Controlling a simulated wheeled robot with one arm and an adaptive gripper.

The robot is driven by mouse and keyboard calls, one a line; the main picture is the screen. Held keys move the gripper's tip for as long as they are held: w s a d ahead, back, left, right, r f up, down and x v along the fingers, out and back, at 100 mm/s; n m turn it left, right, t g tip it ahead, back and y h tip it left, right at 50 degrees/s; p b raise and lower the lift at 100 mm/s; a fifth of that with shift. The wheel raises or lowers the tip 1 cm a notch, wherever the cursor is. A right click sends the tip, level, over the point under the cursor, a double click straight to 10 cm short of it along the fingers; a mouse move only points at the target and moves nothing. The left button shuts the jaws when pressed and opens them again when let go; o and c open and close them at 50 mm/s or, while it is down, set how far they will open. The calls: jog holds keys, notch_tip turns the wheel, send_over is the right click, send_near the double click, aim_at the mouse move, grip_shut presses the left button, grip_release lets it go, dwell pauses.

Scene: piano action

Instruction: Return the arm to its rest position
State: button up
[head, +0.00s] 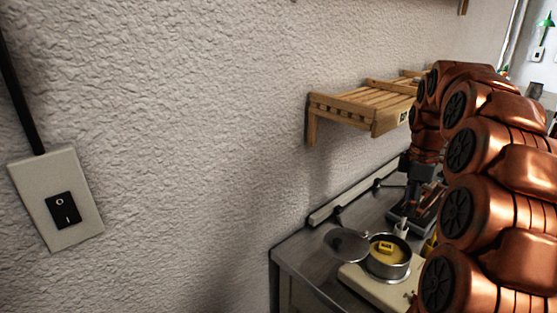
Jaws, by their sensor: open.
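My copper-coloured arm fills the right side of the head view, with its upper links in front of the wooden wall shelf. My gripper (409,208), dark and small in the view, hangs at the far end of the arm, pointing down over the counter behind the pot. It is open. The space between its fingers is hard to make out, and part of it is hidden by my arm links.
A metal pot (389,265) with a yellow block (384,247) inside stands on a pale cooker (368,286) on the metal counter (305,257). A dark lid (349,243) is beside it. The slatted wooden shelf (362,104) juts from the wall. A switch (62,208) is at left.

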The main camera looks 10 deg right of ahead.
jog(key=s+a+f+m, duration=0.1)
jog(key=s+a+m, duration=0.1)
jog(key=s+a, duration=0.55)
jog(key=s+a+f+m, duration=0.1)
jog(key=s+a+m, duration=0.25)
jog(key=a, duration=0.75)
jog(key=s+a+f+m+g, duration=0.1)
jog(key=s+a+f+m, duration=0.1)
jog(key=s, duration=0.7)
jog(key=s+a+f+m, duration=0.3)
jog(key=s+a+f, duration=0.2)
jog(key=s, duration=0.4)
jog(key=shift+f+m+g, duration=0.2)
jog(key=shift+m+g, duration=0.15)
jog(key=shift+g, duration=0.05)
jog(key=shift+s, duration=0.1)
